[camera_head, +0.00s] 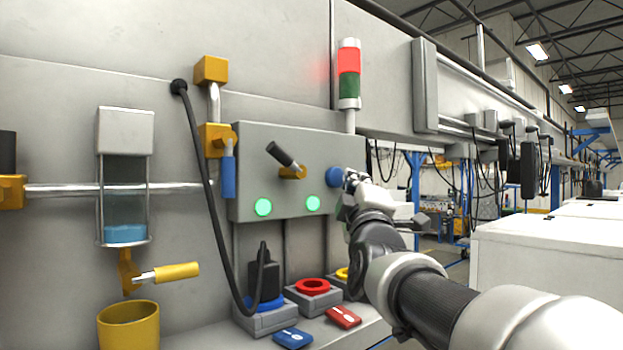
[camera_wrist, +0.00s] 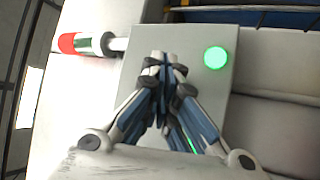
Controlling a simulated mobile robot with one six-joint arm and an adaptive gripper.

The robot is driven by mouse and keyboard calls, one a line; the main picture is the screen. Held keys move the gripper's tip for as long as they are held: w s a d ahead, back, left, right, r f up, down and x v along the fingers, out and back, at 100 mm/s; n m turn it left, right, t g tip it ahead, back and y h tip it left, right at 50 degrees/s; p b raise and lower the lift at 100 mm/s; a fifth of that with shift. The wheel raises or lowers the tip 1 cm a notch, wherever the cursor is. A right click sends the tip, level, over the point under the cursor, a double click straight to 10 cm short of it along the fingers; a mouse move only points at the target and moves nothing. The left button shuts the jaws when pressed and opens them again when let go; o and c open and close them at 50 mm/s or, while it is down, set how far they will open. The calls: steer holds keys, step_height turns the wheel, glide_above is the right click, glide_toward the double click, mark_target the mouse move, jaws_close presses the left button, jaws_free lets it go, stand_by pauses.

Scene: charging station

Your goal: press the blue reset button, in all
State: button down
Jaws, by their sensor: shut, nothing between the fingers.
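The blue reset button (camera_head: 333,177) sticks out at the right end of the grey control panel (camera_head: 260,145) in the head view. My gripper (camera_head: 352,180) is shut and empty, with its fingertips right beside the button. I cannot tell whether they touch it. In the wrist view the shut fingertips (camera_wrist: 166,62) point at the panel (camera_wrist: 200,90), and I cannot make out the button there, so the fingers probably hide it.
The panel carries a black-handled lever (camera_head: 281,155) and two lit green lamps (camera_head: 263,207). A signal tower (camera_head: 348,62) with its red part lit stands above. Below are a black plug (camera_head: 264,277), a red ring socket (camera_head: 312,286) and two cards (camera_head: 343,317). A yellow cup (camera_head: 130,328) is left.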

steer(key=shift+w+a, duration=0.1)
steer(key=shift+w+a, duration=0.2)
steer(key=shift+w, duration=0.1)
steer(key=shift+w+a+p, duration=0.2)
steer(key=shift+w+p, duration=0.1)
steer(key=shift+p, duration=0.05)
stand_by(0.8)
steer(key=shift+s, duration=0.1)
stand_by(0.3)
steer(key=shift+s+d+b, duration=0.45)
steer(key=shift+s+b, duration=0.15)
steer(key=s+d+b, duration=0.1)
steer(key=s, duration=0.1)
steer(key=s+d+b, duration=0.2)
steer(key=shift+b, duration=0.3)
